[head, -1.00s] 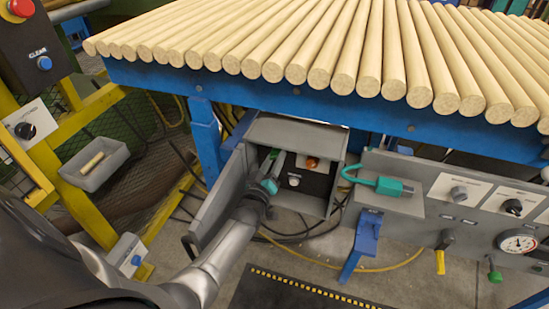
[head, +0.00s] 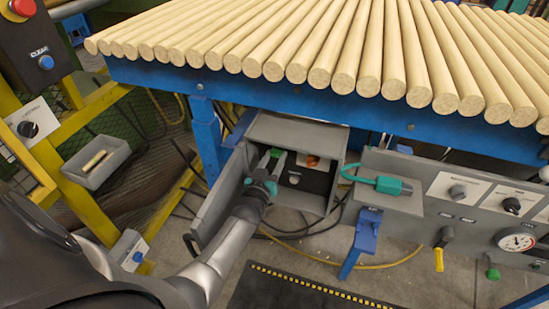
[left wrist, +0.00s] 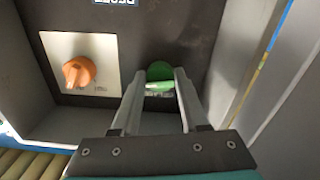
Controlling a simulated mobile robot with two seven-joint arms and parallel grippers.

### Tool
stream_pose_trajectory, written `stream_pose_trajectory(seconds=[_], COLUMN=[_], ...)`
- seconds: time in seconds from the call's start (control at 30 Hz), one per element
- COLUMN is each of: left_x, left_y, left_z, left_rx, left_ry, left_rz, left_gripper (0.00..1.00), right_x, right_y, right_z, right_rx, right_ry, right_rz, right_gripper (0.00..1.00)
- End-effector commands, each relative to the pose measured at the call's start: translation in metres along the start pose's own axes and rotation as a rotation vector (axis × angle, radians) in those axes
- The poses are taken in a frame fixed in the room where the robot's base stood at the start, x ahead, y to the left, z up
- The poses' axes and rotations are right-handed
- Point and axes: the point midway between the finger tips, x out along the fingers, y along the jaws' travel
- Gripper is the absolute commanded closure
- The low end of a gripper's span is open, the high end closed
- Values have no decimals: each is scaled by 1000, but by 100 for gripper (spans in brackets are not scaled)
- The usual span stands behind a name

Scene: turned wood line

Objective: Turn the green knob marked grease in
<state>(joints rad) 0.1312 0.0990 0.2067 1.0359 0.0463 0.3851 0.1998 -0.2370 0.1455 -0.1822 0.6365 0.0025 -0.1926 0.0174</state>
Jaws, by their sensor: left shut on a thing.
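The green knob (left wrist: 159,71) sits on the dark panel inside an open grey box (head: 296,128) under the table. In the left wrist view its round front shows between my fingertips. My left gripper (left wrist: 160,80) is shut on it, one finger on each side. In the head view the gripper (head: 275,160) reaches into the box from the lower left, and only a bit of green (head: 275,152) shows at its tips. The lettering by the knob is not readable. My right gripper is not in view.
An orange knob (left wrist: 79,72) on a pale plate is beside the green one. The box's open door (head: 218,195) stands left of my wrist. A teal padlock-like piece (head: 388,185) lies on a grey ledge to the right. Wooden rods (head: 300,50) cover the table above.

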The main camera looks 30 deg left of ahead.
Motion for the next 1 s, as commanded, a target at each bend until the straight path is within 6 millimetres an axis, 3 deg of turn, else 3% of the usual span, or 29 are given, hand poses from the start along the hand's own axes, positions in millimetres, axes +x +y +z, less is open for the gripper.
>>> stream_pose_trajectory(seconds=[0.23, 0.27, 0.5, 1.0], left_x=[0, 0, 0, -1], left_y=[0, 0, 0, 1], left_z=[0, 0, 0, 0], left_rx=[-1, -1, -2, -1], left_ry=[0, 0, 0, -1], left_rz=[0, 0, 0, 1], left_gripper=[100, 54, 27, 26], right_x=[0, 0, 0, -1], right_y=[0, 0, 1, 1], right_z=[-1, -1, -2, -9], right_rx=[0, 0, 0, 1], right_ry=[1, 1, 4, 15], right_rz=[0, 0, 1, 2], right_gripper=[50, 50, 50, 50])
